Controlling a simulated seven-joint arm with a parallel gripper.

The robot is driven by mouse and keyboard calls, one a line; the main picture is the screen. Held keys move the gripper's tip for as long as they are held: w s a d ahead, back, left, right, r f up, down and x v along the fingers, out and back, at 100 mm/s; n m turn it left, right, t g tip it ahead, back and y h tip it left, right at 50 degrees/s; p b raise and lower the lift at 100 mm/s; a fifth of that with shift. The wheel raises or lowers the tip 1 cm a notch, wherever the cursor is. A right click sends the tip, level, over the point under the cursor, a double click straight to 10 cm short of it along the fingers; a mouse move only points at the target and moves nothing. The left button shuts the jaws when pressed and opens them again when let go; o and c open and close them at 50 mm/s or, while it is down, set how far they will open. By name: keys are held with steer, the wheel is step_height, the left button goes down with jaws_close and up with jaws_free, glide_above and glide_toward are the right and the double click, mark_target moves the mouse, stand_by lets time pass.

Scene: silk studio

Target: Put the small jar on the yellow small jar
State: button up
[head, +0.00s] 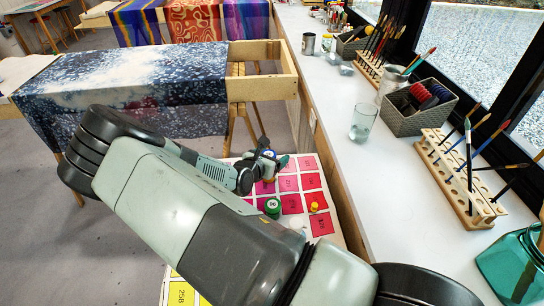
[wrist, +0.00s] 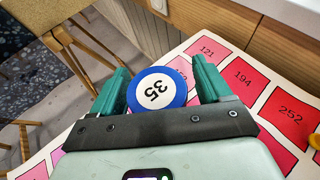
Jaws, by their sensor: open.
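My gripper is open, with a visible gap at the right finger; whether the left finger touches the lid is hard to tell. In the head view my gripper (head: 272,157) is over the far part of the chart, partly hidden by my arm. A small yellow thing (head: 314,207), likely the yellow small jar, stands on a pink square nearer and to the right. Its edge shows in the wrist view (wrist: 315,142).
A green-lidded jar (head: 272,206) and a pale, unclear item (head: 299,225) stand on the numbered colour chart (head: 338,240). The white counter (head: 345,165) with a wooden side runs along the chart's right. A cloth-covered table (head: 130,85) stands behind.

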steer(key=v, duration=1.2)
steer(key=s+d+r+m+g, duration=0.4)
steer(key=d+r+m, duration=0.2)
steer(key=r+m, duration=0.35)
steer(key=s+d+r+m+g, duration=0.4)
steer(key=d+r+m, duration=0.2)
steer(key=r+m, duration=0.35)
steer(key=s+r+m+t+y, duration=0.2)
steer(key=s+r+m+y, duration=0.5)
steer(key=s+r, duration=0.8)
steer(key=s+m, duration=0.2)
steer(key=shift+s+a+m, duration=0.2)
steer(key=shift+a+m, duration=0.1)
steer(key=shift+m, duration=0.1)
